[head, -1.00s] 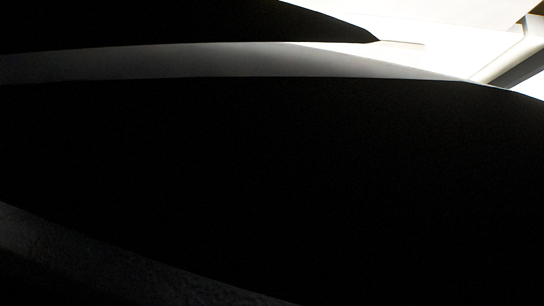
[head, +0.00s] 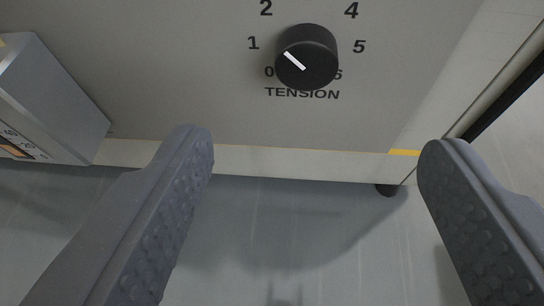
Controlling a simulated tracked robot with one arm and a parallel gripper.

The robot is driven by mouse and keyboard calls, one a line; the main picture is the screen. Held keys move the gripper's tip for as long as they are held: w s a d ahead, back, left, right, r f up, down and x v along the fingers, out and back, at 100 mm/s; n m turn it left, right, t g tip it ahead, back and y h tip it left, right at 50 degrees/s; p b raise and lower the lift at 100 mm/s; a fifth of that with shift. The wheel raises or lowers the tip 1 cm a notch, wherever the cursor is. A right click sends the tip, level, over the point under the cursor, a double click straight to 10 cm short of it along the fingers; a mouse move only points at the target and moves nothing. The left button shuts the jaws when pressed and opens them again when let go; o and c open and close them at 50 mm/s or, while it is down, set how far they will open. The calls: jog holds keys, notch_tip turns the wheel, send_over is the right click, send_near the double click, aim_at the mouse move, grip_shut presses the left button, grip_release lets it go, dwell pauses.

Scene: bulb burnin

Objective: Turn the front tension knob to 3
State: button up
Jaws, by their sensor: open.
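The black round tension knob (head: 318,70) sits on a grey panel (head: 190,60), above the printed word TENSION. Its white pointer line slants up and to the left, roughly toward the 1 and 2 side; the exact setting is hard to tell at this slant. Numbers 0, 1, 2, 4, 5 and 6 show around it, the 6 partly covered by the knob. The 3 is not in view. My gripper (head: 315,140) is open and empty. Its two grey ribbed fingers are wide apart, one on each side of and below the knob in the picture, not touching it.
A silver box (head: 55,100) with a small dial display juts out at the left. The panel's lower edge has a pale strip (head: 270,160) with yellow marks and a dark foot (head: 387,190). Grey floor (head: 330,250) lies below, with open floor at the right.

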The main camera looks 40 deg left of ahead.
aim_at(309, 68)
jog(key=b+x, duration=0.1)
jog(key=x, duration=0.3)
jog(key=b+x, duration=0.2)
jog(key=x, duration=0.3)
jog(key=f+b+x, duration=0.1)
jog(key=x, duration=0.3)
jog(key=shift+w+f+b, duration=0.1)
jog(key=shift+b, duration=0.25)
jog(key=c, duration=1)
jog(key=shift+o, duration=0.2)
jog(key=shift+d, duration=0.2)
